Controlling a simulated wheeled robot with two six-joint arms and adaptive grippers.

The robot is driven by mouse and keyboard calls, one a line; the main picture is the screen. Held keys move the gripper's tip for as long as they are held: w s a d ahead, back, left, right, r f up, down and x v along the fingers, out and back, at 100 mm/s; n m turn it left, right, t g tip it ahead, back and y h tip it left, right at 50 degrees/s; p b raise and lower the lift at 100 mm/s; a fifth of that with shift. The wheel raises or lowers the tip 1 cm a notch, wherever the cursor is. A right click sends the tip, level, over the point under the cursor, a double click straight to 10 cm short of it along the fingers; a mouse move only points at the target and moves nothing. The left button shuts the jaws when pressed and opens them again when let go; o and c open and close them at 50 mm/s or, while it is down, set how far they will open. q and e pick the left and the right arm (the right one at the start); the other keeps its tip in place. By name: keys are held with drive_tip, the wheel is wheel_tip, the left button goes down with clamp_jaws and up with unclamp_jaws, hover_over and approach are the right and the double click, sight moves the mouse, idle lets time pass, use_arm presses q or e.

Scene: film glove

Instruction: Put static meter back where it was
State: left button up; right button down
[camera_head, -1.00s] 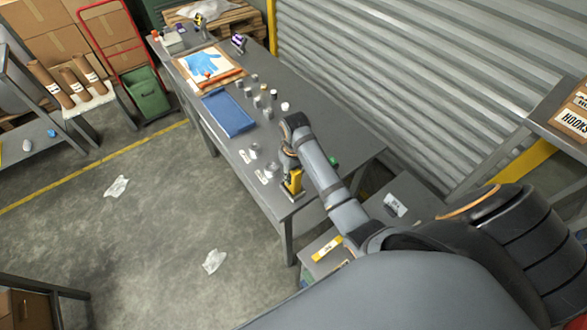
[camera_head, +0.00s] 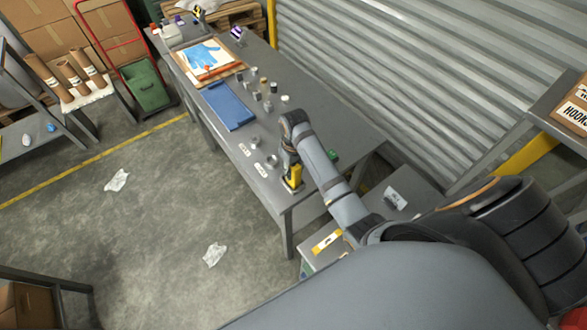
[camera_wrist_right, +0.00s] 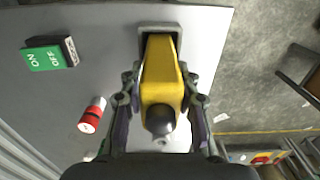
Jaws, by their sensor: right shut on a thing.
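The yellow static meter (camera_head: 295,173) is upright at the near end of the long grey table. My right gripper (camera_head: 290,163) is shut on it from above. In the right wrist view the meter (camera_wrist_right: 160,78), with a dark round knob toward me, lies between the two fingers of the gripper (camera_wrist_right: 160,92). Its far end is at a grey rectangular holder (camera_wrist_right: 158,28) near the table edge. I cannot tell whether it is fully seated there. My left gripper is not in view.
A green ON/OFF block (camera_wrist_right: 45,58) and a red-and-white cylinder (camera_wrist_right: 92,114) are beside the gripper. Farther along the table (camera_head: 350,129) are several small cylinders, a blue tray (camera_head: 229,105) and a board with a blue glove (camera_head: 203,54). A corrugated wall (camera_head: 400,70) runs behind.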

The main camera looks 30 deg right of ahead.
drive_tip(key=shift+f, duration=0.1)
drive_tip(key=c, duration=0.9)
unclamp_jaws()
wheel_tip(320, 180, up, 8)
drive_tip(key=shift+f, duration=0.25)
drive_tip(key=shift+s+f, duration=0.1)
